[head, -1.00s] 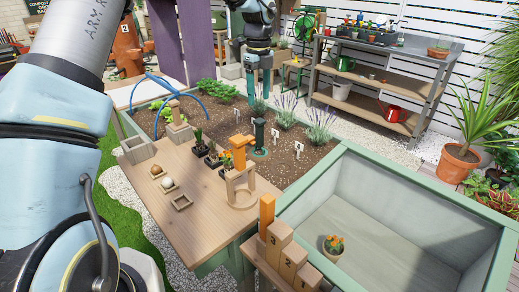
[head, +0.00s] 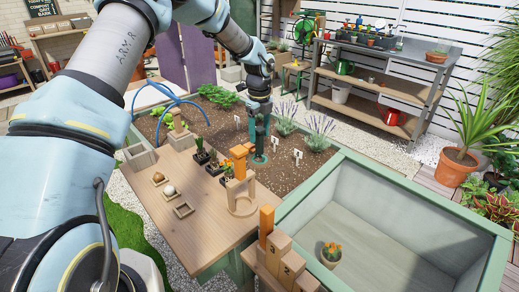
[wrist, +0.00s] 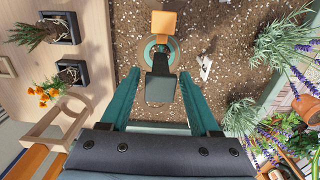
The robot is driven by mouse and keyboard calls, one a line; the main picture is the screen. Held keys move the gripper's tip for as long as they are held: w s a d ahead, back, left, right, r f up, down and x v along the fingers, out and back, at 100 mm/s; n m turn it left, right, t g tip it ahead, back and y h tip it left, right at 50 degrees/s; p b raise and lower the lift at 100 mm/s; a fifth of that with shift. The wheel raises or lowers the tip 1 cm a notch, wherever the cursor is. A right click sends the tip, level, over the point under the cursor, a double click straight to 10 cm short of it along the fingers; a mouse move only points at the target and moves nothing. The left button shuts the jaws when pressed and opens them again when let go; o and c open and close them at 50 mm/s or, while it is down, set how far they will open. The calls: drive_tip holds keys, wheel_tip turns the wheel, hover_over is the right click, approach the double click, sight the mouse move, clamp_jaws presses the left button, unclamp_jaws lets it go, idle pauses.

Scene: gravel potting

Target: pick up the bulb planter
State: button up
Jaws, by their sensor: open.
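The bulb planter (head: 260,136) looks like a dark green upright tool in the soil of the bed, with a teal ring around its foot. My gripper (wrist: 159,74) is open, coming down from above and behind the planter's top. In the wrist view the planter's dark grip (wrist: 160,88) sits between the two teal fingers, with a gap visible on each side. In the head view my wrist hides part of the planter's top.
A wooden stand (head: 241,197) and small potted plants (head: 213,165) are close by on the table's edge. An orange block (wrist: 163,22) shows beyond the planter's ring. White markers (head: 298,155) and lavender (head: 318,135) stand to the right. Open soil (wrist: 120,30) lies around the planter.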

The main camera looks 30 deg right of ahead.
clamp_jaws()
idle(0.5)
wheel_tip(320, 180, up, 11)
drive_tip(key=shift+f+b, duration=0.1)
drive_tip(key=shift+b, duration=0.65)
wheel_tip(320, 180, up, 9)
drive_tip(key=p, duration=0.8)
drive_tip(key=shift+p, duration=0.3)
